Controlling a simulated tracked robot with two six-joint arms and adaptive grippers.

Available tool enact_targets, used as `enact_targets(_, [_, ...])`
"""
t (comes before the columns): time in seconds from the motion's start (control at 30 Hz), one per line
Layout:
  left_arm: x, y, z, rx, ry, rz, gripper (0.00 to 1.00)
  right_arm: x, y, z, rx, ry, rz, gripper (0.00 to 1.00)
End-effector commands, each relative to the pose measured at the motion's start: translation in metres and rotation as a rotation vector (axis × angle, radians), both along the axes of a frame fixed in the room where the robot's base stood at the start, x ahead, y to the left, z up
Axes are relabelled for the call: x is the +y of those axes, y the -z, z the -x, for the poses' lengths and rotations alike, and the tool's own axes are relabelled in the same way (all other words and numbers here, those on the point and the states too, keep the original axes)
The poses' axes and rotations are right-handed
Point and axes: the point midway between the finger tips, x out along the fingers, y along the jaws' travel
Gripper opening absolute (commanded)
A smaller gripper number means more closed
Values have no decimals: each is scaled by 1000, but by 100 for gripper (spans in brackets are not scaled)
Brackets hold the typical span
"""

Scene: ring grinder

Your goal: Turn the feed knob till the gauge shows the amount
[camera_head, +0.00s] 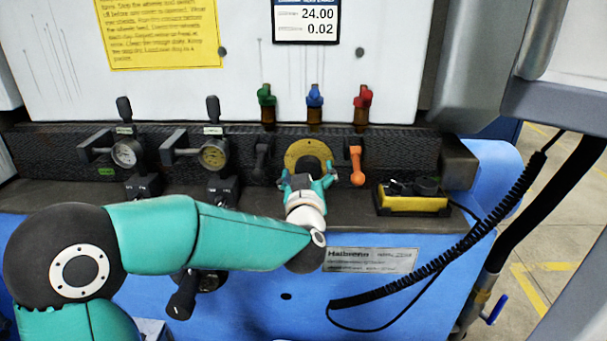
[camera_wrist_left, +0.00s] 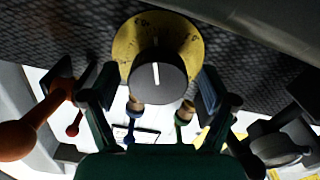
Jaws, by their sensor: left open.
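The feed knob (camera_wrist_left: 158,72) is a black round knob with a white line, on a yellow dial plate (camera_wrist_left: 192,40) with markings too small to read. In the head view the yellow plate (camera_head: 293,150) is on the dark ribbed panel, with the knob partly behind my gripper. My left gripper (camera_head: 308,182) is open in front of the knob. In the left wrist view its fingers (camera_wrist_left: 155,92) stand either side of the knob, with gaps visible. My right gripper is not in view.
A panel (camera_head: 306,20) above reads 24.00 and 0.02. Green, blue and red valves (camera_head: 315,96) stand above the knob. An orange lever (camera_head: 356,165) is close to its right, a black lever (camera_head: 261,160) to its left. A yellow control box (camera_head: 412,200) sits on the ledge.

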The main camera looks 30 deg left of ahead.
Motion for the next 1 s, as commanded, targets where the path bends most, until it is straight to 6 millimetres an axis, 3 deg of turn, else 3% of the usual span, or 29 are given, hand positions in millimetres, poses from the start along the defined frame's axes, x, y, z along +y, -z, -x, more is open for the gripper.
enact_targets(0.27, [-12,0,18,-1,3,0,85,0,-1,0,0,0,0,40])
enact_targets(0.7, [-55,1,89,-1,4,1,85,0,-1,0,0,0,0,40])
enact_targets(1.0, [-63,1,104,1,0,-1,85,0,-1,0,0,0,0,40])
